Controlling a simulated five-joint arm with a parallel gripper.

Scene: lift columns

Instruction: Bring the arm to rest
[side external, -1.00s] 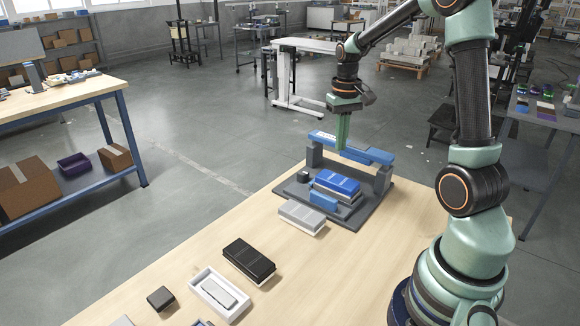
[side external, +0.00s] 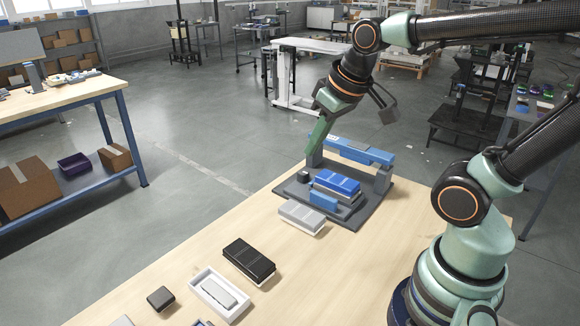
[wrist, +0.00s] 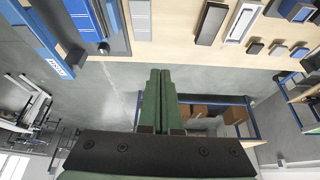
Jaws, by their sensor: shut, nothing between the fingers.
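My gripper (side external: 314,145) is shut and empty, with green fingers pointing down and to the left. In the side view it is at the far left edge of the lift fixture, near one grey post; whether it touches cannot be told. In the wrist view the shut fingers (wrist: 160,75) point toward the table edge with floor behind them. The fixture has a dark grey base (side external: 362,212), two grey posts and a blue beam (side external: 366,153) across them. A blue block (side external: 337,183) sits on the base under the beam.
On the wooden table (side external: 160,262) lie a grey block (side external: 301,217), a black block (side external: 249,258), a white tray (side external: 207,287) with a grey piece inside, and a small dark block (side external: 160,298). A second workbench (side external: 50,100) stands at the left. Open floor lies between.

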